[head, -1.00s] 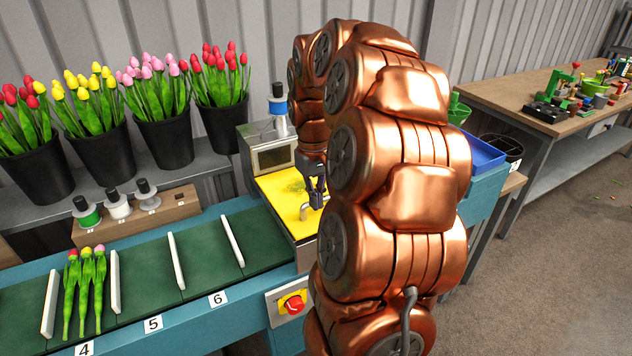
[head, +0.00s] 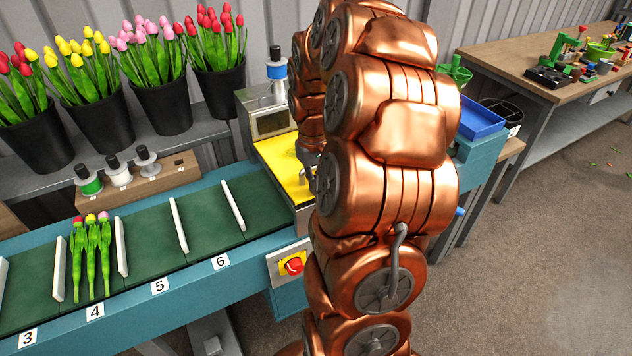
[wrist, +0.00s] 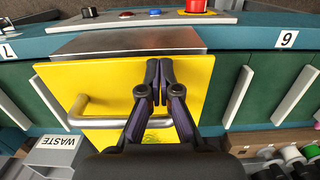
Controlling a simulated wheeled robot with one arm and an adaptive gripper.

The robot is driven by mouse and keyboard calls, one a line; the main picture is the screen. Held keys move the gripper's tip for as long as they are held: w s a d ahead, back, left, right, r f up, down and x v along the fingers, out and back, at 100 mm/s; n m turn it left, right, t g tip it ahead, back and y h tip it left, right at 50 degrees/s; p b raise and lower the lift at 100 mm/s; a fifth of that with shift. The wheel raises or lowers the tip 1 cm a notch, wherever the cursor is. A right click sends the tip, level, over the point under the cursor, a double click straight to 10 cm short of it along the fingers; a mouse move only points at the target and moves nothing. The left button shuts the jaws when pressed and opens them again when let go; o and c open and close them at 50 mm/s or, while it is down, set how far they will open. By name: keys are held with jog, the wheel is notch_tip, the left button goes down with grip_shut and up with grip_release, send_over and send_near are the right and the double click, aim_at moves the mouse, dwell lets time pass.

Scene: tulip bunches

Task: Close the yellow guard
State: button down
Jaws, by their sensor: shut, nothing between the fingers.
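The yellow guard (head: 274,154) lies as a flat panel over the belt at the machine's end, and fills the middle of the wrist view (wrist: 188,72). Its bent silver handle (wrist: 80,108) stands at the panel's left in the wrist view and runs behind my fingers. My gripper (wrist: 160,88) is shut and empty over the panel, with its fingertips past the handle bar. Whether it touches the handle or panel I cannot tell. In the head view my copper arm hides most of the gripper and the guard's right part.
A metal plate (wrist: 130,40) adjoins the guard. Beyond it is a control panel with a red emergency button (wrist: 196,5). A waste bin (wrist: 62,152) is near the guard's left corner. A tulip bunch (head: 92,258) lies on the green belt at 4. A blue tray (head: 480,118) stands right of my arm.

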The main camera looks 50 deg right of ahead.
jog(key=shift+s+f+t+b, duration=0.2)
jog(key=shift+f+t+b, duration=0.3)
jog(key=shift+f+b, duration=1)
jog(key=shift+s+a, duration=0.1)
jog(key=shift+a, duration=0.1)
jog(key=shift+f, duration=0.15)
notch_tip(320, 180, up, 15)
jog(key=b, duration=0.1)
jog(key=shift+d+b, duration=0.15)
jog(key=shift+b, duration=0.2)
jog(key=s+a+f+n+p, duration=0.1)
jog(key=s+a, duration=0.1)
jog(key=a, duration=0.7)
jog(key=s+a+f+n+p, duration=0.1)
jog(key=s+a+n, duration=0.15)
jog(key=a, duration=0.65)
jog(key=s+a+f+g, duration=0.1)
jog(key=s+a+f, duration=0.1)
jog(key=s+a, duration=0.2)
jog(key=s+a+f+g+p, duration=0.1)
jog(key=s+a+f, duration=0.2)
jog(key=s+a, duration=0.2)
jog(key=s, duration=0.3)
jog(key=shift+s+f+p, duration=0.25)
jog(key=shift+s+p, duration=0.05)
jog(key=shift+s, duration=0.05)
